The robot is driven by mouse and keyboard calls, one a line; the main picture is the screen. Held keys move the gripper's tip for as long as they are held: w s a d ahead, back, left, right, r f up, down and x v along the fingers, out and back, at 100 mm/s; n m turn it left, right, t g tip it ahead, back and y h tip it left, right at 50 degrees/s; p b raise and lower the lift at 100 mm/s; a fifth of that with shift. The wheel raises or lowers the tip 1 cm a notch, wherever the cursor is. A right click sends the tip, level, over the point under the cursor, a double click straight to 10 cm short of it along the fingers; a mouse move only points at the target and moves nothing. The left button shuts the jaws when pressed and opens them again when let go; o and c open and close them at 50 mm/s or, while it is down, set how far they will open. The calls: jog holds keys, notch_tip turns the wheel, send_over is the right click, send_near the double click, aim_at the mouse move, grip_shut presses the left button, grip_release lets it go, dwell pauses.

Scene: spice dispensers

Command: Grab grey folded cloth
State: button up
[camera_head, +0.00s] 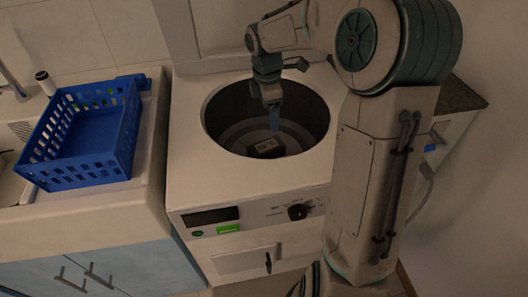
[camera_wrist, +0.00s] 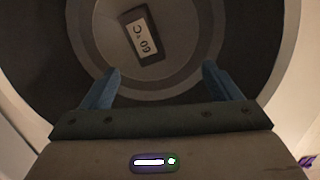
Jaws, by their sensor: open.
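A small dark grey rectangular item (camera_head: 266,146) with a white label lies on the floor of the round drum. It is the only thing I see that could be the grey folded cloth; I cannot tell its material. In the wrist view the item (camera_wrist: 153,53) is slightly tilted and its label reads "60 °C" upside down. My gripper (camera_head: 275,124) points down into the drum above the item. In the wrist view my gripper (camera_wrist: 161,72) is open, its two blue fingers wide apart with nothing between them. The item lies beyond the fingertips, roughly centred between them.
The drum opening (camera_head: 215,119) is in the top of a white washing machine (camera_head: 190,165), and its dark wall surrounds my gripper. A blue basket (camera_head: 80,165) stands on the counter to the left, beside a sink. A wall is behind.

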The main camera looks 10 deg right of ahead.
aim_at(268, 145)
jog(key=w+f+n+b, duration=0.1)
jog(key=f, duration=0.5)
jog(key=w+f+n+b, duration=0.1)
jog(key=w+f+b, duration=0.1)
jog(key=f, duration=0.5)
jog(key=w+f+n+b, duration=0.1)
jog(key=f, duration=0.5)
jog(key=shift+w+d+f+y+b, duration=0.25)
jog(key=shift+d+f+y+b, duration=0.05)
jog(key=shift+d+f+y, duration=0.1)
jog(key=c, duration=1.1)
jog(key=shift+c, duration=0.5)
jog(key=shift+r, duration=0.15)
